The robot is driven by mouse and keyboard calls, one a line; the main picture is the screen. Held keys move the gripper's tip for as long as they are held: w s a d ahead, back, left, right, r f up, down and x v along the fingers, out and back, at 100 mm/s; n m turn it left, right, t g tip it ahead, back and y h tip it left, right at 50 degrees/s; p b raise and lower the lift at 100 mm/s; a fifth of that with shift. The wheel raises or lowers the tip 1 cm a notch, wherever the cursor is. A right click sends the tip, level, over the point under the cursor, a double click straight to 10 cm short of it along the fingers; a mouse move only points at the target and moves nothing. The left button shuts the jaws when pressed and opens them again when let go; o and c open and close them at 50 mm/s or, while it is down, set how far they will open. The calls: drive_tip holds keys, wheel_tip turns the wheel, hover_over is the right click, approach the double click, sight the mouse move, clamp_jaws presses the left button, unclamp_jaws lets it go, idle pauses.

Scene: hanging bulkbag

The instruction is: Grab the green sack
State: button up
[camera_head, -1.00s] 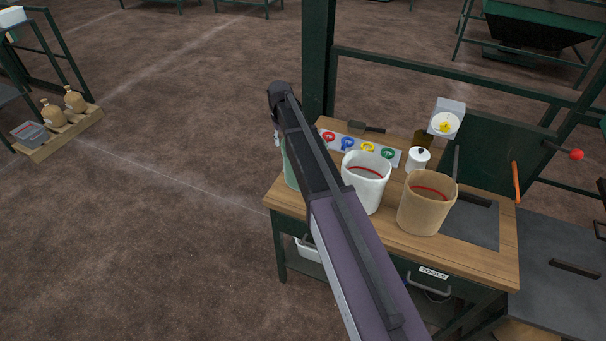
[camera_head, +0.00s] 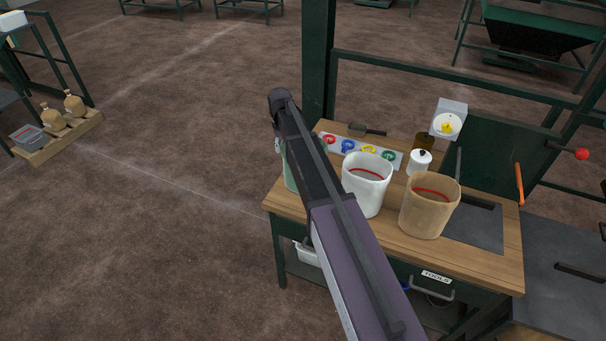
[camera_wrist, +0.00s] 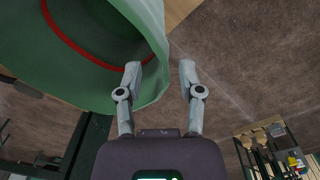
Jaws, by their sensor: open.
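The green sack (camera_wrist: 85,75) fills the upper left of the wrist view, open-topped with a red band inside. In the head view the green sack (camera_head: 290,172) is mostly hidden behind my arm at the left end of the wooden table. My gripper (camera_wrist: 160,72) is open. The sack's right wall and rim lie between the two fingers in the wrist view, with the left finger overlapping the sack and the right finger outside it over the floor. I cannot tell whether the fingers touch the wall.
A white sack (camera_head: 365,186) and a tan sack (camera_head: 428,207) stand on the wooden table (camera_head: 480,262), right of my arm. Behind them are a strip with coloured rings (camera_head: 348,146), a white lidded pot (camera_head: 420,162) and a dark green post (camera_head: 318,60).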

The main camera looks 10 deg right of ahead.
drive_tip(key=shift+d+f+b, duration=0.15)
drive_tip(key=shift+f+b, duration=1.65)
drive_tip(key=shift+f, duration=0.25)
clamp_jaws()
